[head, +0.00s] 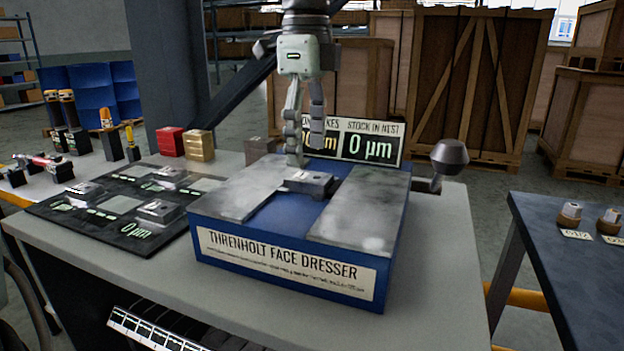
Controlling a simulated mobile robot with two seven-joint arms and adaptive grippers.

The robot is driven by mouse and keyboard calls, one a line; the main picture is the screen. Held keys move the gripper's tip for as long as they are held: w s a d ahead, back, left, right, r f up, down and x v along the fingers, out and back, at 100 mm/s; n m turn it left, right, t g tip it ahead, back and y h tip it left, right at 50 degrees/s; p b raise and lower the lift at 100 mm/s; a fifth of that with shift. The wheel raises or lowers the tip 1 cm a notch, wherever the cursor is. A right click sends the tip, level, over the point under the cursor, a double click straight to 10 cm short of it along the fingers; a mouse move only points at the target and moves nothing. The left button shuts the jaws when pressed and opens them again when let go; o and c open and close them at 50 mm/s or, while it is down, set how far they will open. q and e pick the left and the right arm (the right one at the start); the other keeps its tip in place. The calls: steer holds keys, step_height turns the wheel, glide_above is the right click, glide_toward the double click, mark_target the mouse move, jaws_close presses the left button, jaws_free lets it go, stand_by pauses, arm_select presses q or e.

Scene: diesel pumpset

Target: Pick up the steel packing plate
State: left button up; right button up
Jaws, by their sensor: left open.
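A small grey metal block (310,182), which looks like the steel packing plate, lies on the blue channel between the two grey slabs of the Threnholt face dresser (290,262). My left gripper (305,157) points down just above and slightly behind or over this block, its fingers apart with nothing between them. I cannot tell the exact gap to the block. Similar grey metal pieces lie on the black mat (122,240) at left, one of them at its front right (158,212). My right gripper is not in view.
A sign reading "0 µm" (368,142) stands behind the dresser, close to the gripper. A dark knob (450,155) on a lever sticks out at the dresser's right. Red (170,141) and tan (199,145) blocks stand at back left. The grey bench (440,260) is bare at right.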

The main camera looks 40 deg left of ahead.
mark_target(309, 176)
arm_select(q)
steer(key=f, duration=0.4)
steer(key=shift+w+f, duration=0.35)
steer(key=shift+f, duration=0.05)
steer(key=shift+r, duration=0.1)
jaws_close()
